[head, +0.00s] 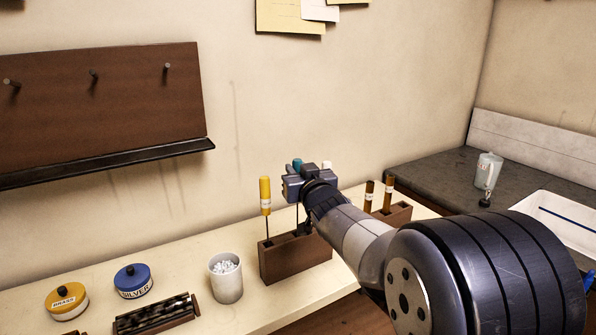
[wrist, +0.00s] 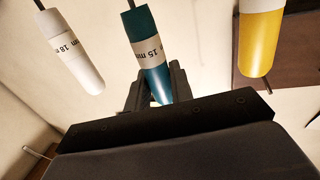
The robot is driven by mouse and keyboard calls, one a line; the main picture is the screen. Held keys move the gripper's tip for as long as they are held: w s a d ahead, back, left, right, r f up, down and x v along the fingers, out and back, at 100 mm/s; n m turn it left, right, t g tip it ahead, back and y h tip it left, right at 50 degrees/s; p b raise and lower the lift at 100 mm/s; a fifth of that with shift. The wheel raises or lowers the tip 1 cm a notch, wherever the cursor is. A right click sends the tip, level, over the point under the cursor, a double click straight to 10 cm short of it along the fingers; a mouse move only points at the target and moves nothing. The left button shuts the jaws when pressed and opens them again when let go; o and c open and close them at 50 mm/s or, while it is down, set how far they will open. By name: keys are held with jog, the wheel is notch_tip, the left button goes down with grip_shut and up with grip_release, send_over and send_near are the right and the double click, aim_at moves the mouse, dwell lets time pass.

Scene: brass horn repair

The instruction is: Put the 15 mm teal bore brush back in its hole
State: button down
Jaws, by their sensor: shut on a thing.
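The teal bore brush (wrist: 146,35), with a label reading 15 mm, is between the fingers of my gripper (wrist: 157,85) in the wrist view. In the head view its teal top (head: 297,163) shows just above my gripper (head: 294,187), which is shut on it. A thin shaft runs down below the gripper toward the wooden block (head: 283,267); I cannot tell whether its tip is inside a hole. A yellow-handled brush (head: 265,194) stands upright at the block's left end. A white brush (wrist: 70,50), labelled 18 mm, is on the teal brush's other side.
A second wooden block (head: 400,212) with two brown-handled tools (head: 388,194) stands to the right, partly behind my arm. A white cup (head: 226,280), a blue tin (head: 133,281) and a yellow tin (head: 66,300) stand left of the first block. The wall is close behind.

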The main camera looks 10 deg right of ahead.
jog(key=shift+f+b, duration=1)
jog(key=shift+f, duration=0.2)
jog(key=c, duration=1.2)
grip_release()
jog(key=shift+o, duration=0.2)
jog(key=s+d, duration=0.1)
jog(key=s, duration=0.9)
jog(key=shift+s, duration=0.4)
jog(key=shift+w, duration=0.15)
jog(key=w, duration=0.6)
jog(key=w+a, duration=0.1)
jog(key=w, duration=0.3)
jog(key=shift+w+r, duration=0.15)
jog(key=shift+w, duration=0.25)
jog(key=shift+s+r+p, duration=0.1)
jog(key=shift+r+p, duration=0.2)
jog(key=shift+p, duration=0.15)
jog(key=shift+r, duration=0.1)
